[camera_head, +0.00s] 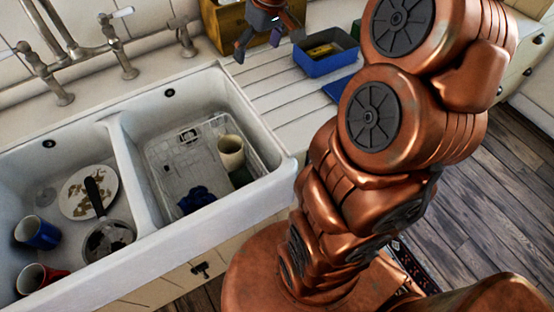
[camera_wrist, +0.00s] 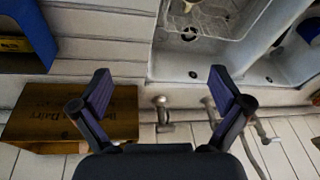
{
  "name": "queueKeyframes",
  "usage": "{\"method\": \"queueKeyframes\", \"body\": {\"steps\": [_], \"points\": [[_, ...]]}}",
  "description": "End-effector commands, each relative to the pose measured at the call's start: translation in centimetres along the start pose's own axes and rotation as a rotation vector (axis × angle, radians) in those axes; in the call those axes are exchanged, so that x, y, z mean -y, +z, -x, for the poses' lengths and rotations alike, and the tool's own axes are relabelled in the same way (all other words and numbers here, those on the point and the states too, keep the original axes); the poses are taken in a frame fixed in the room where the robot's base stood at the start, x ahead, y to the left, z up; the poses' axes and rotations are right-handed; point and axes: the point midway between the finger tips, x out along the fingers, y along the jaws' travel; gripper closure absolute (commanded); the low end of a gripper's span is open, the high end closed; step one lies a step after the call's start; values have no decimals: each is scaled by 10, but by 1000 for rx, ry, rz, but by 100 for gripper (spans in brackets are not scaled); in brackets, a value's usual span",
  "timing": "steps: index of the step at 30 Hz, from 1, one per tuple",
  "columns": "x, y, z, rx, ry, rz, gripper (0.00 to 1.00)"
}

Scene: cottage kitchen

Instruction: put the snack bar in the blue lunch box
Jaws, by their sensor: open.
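The blue lunch box (camera_head: 312,69) stands open on the ribbed drainboard, to the right of the sink. A flat yellow item with dark parts (camera_head: 321,50), which looks like the snack bar, lies inside it. In the wrist view the blue lunch box (camera_wrist: 38,32) is cut off at the upper left, with part of the yellow item (camera_wrist: 12,45) showing. My gripper (camera_head: 260,42) is above the back of the counter, left of the lunch box and apart from it. In the wrist view my gripper (camera_wrist: 160,76) is open, with nothing between its fingers.
A wooden crate (camera_wrist: 60,118) stands by the wall, close to my gripper. The double sink (camera_head: 128,176) holds a plate, mugs, a pan and a rack. Taps (camera_head: 118,45) rise behind it. A flat blue piece (camera_head: 337,90) lies in front of the lunch box, partly behind my arm.

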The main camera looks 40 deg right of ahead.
Motion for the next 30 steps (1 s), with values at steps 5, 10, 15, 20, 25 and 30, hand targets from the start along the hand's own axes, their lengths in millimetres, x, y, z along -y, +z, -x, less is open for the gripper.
{"method": "queueKeyframes", "body": {"steps": [5,10,15,20,25,30], "points": [[79,49,-4,99,-6,32,0],[130,110,-10,197,13,19,0],[161,179,-18,290,51,-25,0],[174,231,-23,351,85,-82,0],[177,261,-27,387,106,-120,0],[178,265,-28,392,109,-130,0]]}}
